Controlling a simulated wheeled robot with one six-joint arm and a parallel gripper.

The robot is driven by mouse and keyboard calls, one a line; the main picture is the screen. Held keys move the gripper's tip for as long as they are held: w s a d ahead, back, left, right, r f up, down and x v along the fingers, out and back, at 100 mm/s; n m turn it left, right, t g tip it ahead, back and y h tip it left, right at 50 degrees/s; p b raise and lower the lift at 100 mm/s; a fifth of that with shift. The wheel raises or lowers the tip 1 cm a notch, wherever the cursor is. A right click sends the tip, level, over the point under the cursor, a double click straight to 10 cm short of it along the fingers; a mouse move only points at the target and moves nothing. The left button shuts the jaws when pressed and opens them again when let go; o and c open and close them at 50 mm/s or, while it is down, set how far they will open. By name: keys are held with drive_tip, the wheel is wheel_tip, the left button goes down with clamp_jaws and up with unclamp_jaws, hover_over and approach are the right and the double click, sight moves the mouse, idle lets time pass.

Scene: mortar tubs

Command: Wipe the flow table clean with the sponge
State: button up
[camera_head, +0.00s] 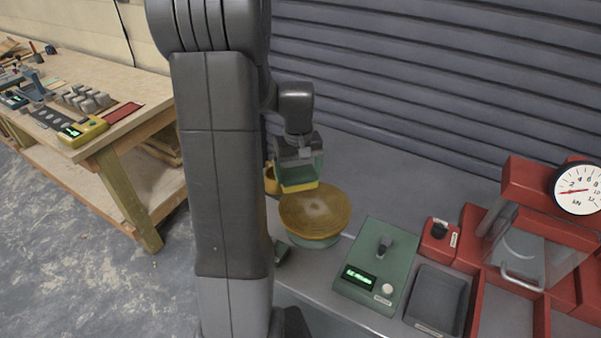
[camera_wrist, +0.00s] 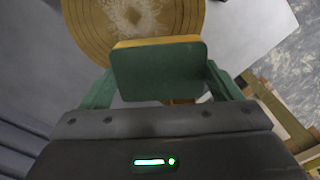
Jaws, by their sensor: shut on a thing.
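The flow table is a round brass-coloured disc (camera_head: 316,211) on a green base, with a pale dusty patch at its middle. The disc also shows at the top of the wrist view (camera_wrist: 85,20). My gripper (camera_head: 299,168) is shut on the sponge (camera_head: 299,187), which has a green upper part and a yellow underside. In the wrist view the green face of the sponge (camera_wrist: 158,73) sits between both fingers. The sponge is over the far left part of the disc; I cannot tell whether it touches it.
A green control box (camera_head: 376,270) with a lit display stands right of the disc. A grey tray (camera_head: 437,298) and a red press (camera_head: 530,235) with a dial gauge stand further right. A yellow object (camera_head: 271,178) is partly hidden behind my arm. A wooden workbench (camera_head: 120,125) is at left.

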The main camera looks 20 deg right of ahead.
drive_tip(key=shift+r+p, duration=0.75)
drive_tip(key=shift+r, duration=0.65)
